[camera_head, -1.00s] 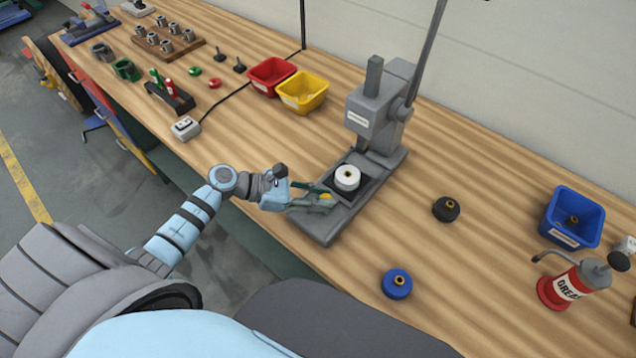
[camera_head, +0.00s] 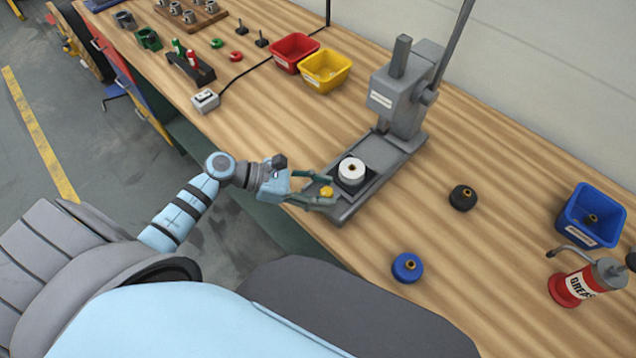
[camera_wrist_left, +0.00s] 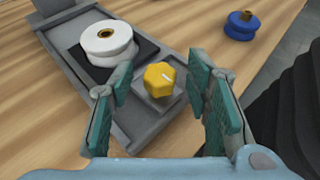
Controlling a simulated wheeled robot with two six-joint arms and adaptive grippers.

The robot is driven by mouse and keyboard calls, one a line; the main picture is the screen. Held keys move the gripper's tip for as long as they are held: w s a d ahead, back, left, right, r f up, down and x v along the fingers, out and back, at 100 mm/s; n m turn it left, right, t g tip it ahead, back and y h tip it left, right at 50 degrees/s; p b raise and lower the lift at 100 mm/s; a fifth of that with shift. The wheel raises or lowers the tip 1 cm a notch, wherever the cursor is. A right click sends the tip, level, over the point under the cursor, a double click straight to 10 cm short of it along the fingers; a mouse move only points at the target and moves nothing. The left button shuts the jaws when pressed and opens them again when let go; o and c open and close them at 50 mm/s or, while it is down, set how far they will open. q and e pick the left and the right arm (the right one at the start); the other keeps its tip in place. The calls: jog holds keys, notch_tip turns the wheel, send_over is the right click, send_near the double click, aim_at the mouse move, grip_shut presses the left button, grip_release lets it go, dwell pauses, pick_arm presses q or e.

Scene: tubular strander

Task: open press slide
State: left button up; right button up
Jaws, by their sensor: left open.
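The grey press (camera_head: 402,95) stands on the workbench, its long base reaching toward the bench's front edge. On the base is a slide with a dark plate (camera_wrist_left: 77,57) carrying a white spool (camera_head: 352,169), well forward of the press column. A yellow knob (camera_head: 327,192) sits at the slide's front end and shows clearly in the left wrist view (camera_wrist_left: 160,79). My left gripper (camera_head: 322,191) is open, its green-padded fingers either side of the knob; in the wrist view (camera_wrist_left: 165,88) gaps show between knob and pads. My right gripper is not in view.
A black spool (camera_head: 463,198) and a blue spool (camera_head: 407,267) stand to the right of the press. A blue bin (camera_head: 590,218) and a red grease can (camera_head: 575,285) are farther right. Red (camera_head: 293,53) and yellow (camera_head: 325,71) bins stand behind left.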

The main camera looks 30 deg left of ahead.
pick_arm(q)
jog(key=v, duration=1.2)
jog(key=shift+f, duration=0.1)
